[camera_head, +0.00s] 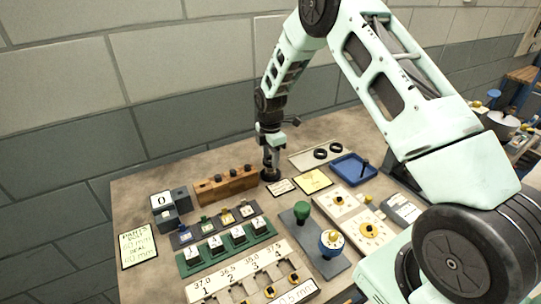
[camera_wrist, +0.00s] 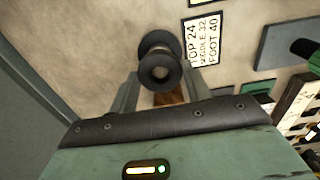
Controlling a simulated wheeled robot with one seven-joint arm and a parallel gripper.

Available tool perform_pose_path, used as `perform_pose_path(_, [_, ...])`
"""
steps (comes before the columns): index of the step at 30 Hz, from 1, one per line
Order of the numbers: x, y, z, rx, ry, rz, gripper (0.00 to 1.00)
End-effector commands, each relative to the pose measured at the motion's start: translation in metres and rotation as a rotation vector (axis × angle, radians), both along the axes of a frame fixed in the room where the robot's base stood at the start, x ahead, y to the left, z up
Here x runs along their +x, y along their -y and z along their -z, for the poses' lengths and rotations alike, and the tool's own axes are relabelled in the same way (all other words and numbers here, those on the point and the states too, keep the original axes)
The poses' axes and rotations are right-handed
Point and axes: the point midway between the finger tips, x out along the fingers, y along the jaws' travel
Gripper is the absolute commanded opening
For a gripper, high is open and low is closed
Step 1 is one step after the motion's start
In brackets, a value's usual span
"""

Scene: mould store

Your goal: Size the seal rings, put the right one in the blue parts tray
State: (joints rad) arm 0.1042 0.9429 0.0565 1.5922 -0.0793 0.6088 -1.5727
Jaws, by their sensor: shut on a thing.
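My gripper (camera_head: 270,154) points down at the back of the bench, shut on a dark stepped round gauge (camera_head: 270,174). In the wrist view the gauge (camera_wrist: 160,68) is between the two fingers (camera_wrist: 163,85); I cannot tell whether its foot touches the bench. A card (camera_wrist: 203,40) beside it reads TOP 24, MIDDLE 32, FOOT 40. Two black seal rings (camera_head: 320,153) (camera_head: 335,148) lie on a pale mat (camera_head: 303,162). The blue parts tray (camera_head: 343,177) is right of them, with a small dark upright part (camera_head: 365,163) at it.
A wooden block with dark knobs (camera_head: 226,186) stands left of my gripper. A yellow card (camera_head: 314,181) lies in front. Green blocks (camera_head: 225,247), a numbered white board (camera_head: 236,282), a grey plate with knobs (camera_head: 299,231) and pale panels (camera_head: 365,231) crowd the front.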

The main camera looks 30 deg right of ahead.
Motion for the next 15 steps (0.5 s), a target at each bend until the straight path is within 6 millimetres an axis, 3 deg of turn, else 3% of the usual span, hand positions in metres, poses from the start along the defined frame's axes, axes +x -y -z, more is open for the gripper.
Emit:
perform_pose_path(8, [0.0001, 0.0002, 0.0004, 0.0, 0.0, 0.0, 0.27])
perform_pose_path(9, [0.0001, 0.0002, 0.0004, 0.0, 0.0, 0.0, 0.59])
perform_pose_path(10, [0.0001, 0.0002, 0.0004, 0.0, 0.0, 0.0, 0.68])
perform_pose_path(11, [0.0001, 0.0002, 0.0004, 0.0, 0.0, 0.0, 0.74])
perform_pose_path(15, [0.0001, 0.0002, 0.0004, 0.0, 0.0, 0.0, 0.74])
